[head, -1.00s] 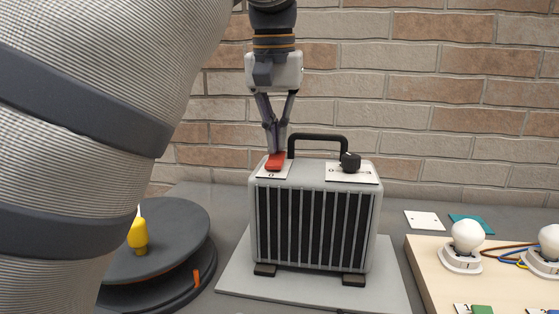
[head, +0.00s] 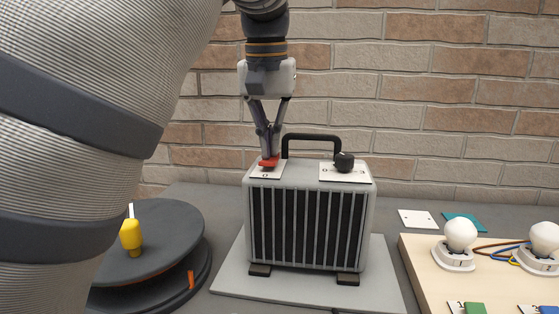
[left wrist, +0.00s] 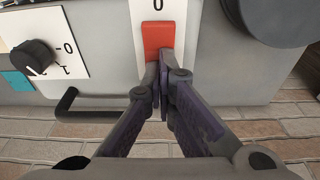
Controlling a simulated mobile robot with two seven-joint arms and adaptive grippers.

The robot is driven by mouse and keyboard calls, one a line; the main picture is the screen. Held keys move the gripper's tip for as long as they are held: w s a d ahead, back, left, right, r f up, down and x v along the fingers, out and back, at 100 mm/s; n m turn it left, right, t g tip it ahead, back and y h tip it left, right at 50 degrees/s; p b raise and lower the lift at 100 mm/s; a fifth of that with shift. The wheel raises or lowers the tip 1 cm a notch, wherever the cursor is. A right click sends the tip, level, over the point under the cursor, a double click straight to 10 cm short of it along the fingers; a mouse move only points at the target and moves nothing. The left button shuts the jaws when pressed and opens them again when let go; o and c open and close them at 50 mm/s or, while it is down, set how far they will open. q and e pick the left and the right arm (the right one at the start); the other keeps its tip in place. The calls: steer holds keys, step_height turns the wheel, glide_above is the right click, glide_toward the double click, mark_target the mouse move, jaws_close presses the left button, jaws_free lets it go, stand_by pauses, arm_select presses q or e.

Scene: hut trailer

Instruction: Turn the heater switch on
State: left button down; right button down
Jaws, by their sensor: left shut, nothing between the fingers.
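The heater (head: 308,225) is a grey ribbed box with a black handle (head: 312,138) on top. Its red rocker switch (head: 268,162) sits on a white plate at the top left; a "0" shows on the plate's front side. The switch also shows in the left wrist view (left wrist: 158,38). My left gripper (head: 269,154) points down, shut and empty, with its fingertips at the back end of the switch, seemingly touching it. In the left wrist view the fingertips (left wrist: 165,66) cover that end and any mark behind it. My right gripper is out of view.
A black knob (head: 344,162) on a white plate is at the heater's top right. A dark turntable (head: 165,245) with a yellow object (head: 131,236) is at left. A wooden board (head: 425,265) with bulbs is at right. A brick wall stands behind.

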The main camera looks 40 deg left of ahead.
arm_select(q)
steer(key=shift+r, duration=3.4)
